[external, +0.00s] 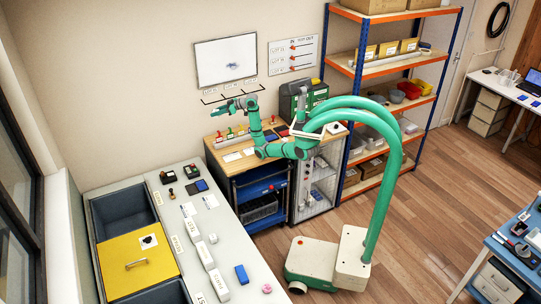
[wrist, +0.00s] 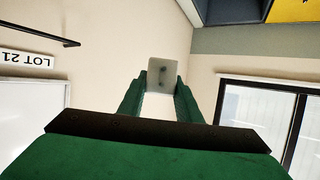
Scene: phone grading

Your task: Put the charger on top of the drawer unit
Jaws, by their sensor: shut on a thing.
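My gripper (wrist: 160,108) is shut on a small pale grey squarish block (wrist: 162,74) with two dark spots, which looks like the charger. It is held between the green fingertips, clear of any surface. In the external view my gripper (external: 226,109) is raised in front of the wall, pointing left, above the wooden bench; the block is too small to make out there. A pale drawer unit (external: 488,112) stands at the far right by the white desk. Another pale drawer unit (external: 496,286) shows under the blue bench at lower right.
The wooden workbench (external: 228,168) holds colored stamps and papers. The whiteboard (external: 226,60) and a rail with lot labels (external: 232,94) are close behind my arm. A grey counter (external: 225,240) with bins and a yellow lid (external: 135,264) runs at left. Open wooden floor (external: 440,185) lies right.

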